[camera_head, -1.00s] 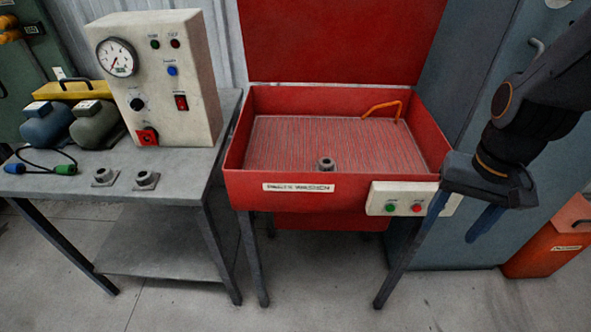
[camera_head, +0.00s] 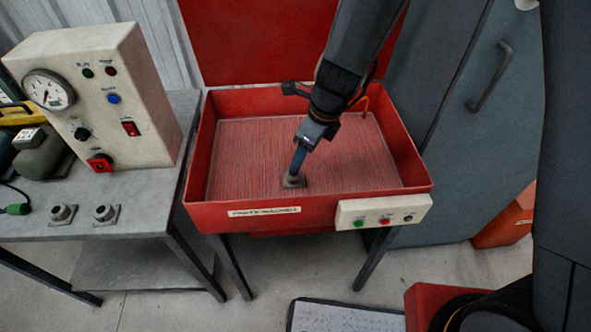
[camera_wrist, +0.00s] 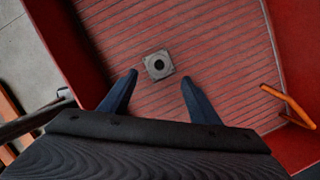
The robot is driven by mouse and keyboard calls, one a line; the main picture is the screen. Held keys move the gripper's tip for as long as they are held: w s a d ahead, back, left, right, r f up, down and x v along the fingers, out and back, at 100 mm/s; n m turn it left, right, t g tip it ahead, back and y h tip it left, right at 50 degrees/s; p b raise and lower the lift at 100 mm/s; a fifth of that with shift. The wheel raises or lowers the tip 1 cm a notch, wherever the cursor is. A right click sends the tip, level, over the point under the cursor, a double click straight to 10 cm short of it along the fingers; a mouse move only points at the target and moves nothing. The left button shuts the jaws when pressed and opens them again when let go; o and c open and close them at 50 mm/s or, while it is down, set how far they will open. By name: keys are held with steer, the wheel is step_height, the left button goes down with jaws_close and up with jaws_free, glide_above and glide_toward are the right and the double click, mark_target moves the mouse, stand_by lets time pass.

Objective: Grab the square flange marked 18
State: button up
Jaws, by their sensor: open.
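A grey square flange (camera_head: 294,180) lies on the ribbed floor of the red parts washer. In the wrist view the flange (camera_wrist: 158,65) shows a round dark bore and sits beyond and between my fingertips, with free space on both sides. My gripper (camera_head: 297,166) is open above the washer, and in the head view its fingers overlap part of the flange. I cannot make out a number on it. Two similar square flanges, one at the left (camera_head: 61,214) and one at the right (camera_head: 105,214), lie on the grey bench; their markings are unreadable too.
The red washer (camera_head: 412,160) has raised walls and an upright lid behind. An orange hose (camera_wrist: 288,104) lies near one wall. A white button panel (camera_head: 383,212) is on its front. A gauge box (camera_head: 100,95) stands on the bench.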

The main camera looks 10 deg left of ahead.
mark_target(294, 177)
steer(key=b+x, duration=0.2)
steer(key=x, duration=0.6)
steer(key=shift+a+f, duration=0.1)
steer(key=shift+a, duration=0.15)
jaws_close()
steer(key=shift+r, duration=0.2)
